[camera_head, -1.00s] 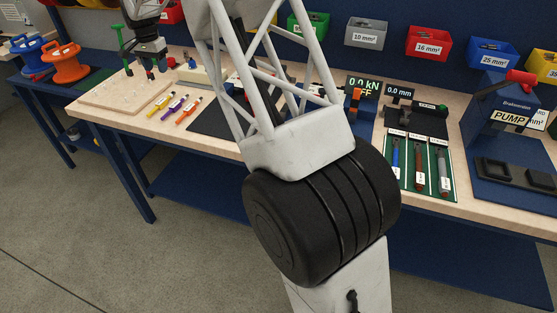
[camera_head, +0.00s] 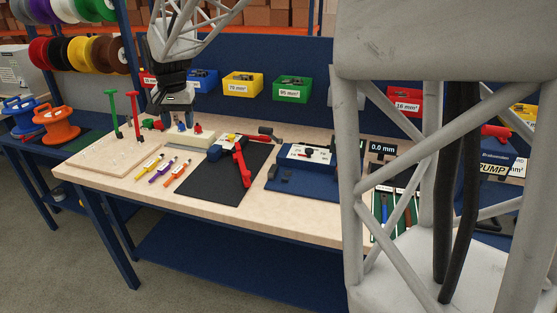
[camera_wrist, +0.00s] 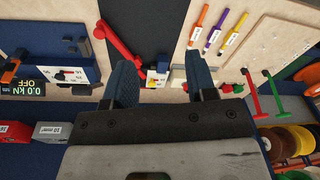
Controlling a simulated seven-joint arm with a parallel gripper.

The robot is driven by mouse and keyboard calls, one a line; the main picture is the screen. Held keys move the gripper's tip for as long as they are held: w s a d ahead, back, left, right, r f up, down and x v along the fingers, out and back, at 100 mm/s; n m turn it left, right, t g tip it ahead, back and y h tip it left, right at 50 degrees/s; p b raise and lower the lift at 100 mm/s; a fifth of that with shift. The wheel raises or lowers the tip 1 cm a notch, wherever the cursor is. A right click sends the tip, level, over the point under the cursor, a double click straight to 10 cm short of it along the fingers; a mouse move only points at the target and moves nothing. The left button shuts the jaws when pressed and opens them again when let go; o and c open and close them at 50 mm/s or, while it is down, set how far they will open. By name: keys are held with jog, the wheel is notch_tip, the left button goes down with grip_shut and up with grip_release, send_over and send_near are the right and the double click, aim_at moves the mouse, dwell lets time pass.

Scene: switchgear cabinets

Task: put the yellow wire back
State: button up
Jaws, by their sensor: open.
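The yellow wire (camera_head: 150,165) is a short piece with a white label, lying on the wooden bench beside the purple wire (camera_head: 164,167) and the orange wire (camera_head: 177,175). In the wrist view the yellow wire (camera_wrist: 234,31) is the rightmost of the three, near the board's edge. My gripper (camera_head: 180,125) is over the back of the bench, beyond the wires. In the wrist view my gripper (camera_wrist: 160,68) has its two fingers wide apart, with nothing held between them. The yellow wire is outside the fingers and apart from them.
Coloured bins (camera_head: 242,84) line the back.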

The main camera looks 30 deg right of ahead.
jog(key=s+d+f+n, duration=0.1)
jog(key=s+d+f, duration=0.1)
jog(key=s, duration=1.1)
jog(key=s+d+f+n+t, duration=0.1)
jog(key=s+d+f+n, duration=0.1)
jog(key=s, duration=1.1)
jog(key=s+d+f+n, duration=0.1)
jog(key=s+d+f, duration=0.1)
jog(key=s, duration=1.2)
jog(key=shift+d+f+n, duration=0.25)
jog(key=shift+d+n, duration=0.1)
jog(key=shift+n, duration=0.05)
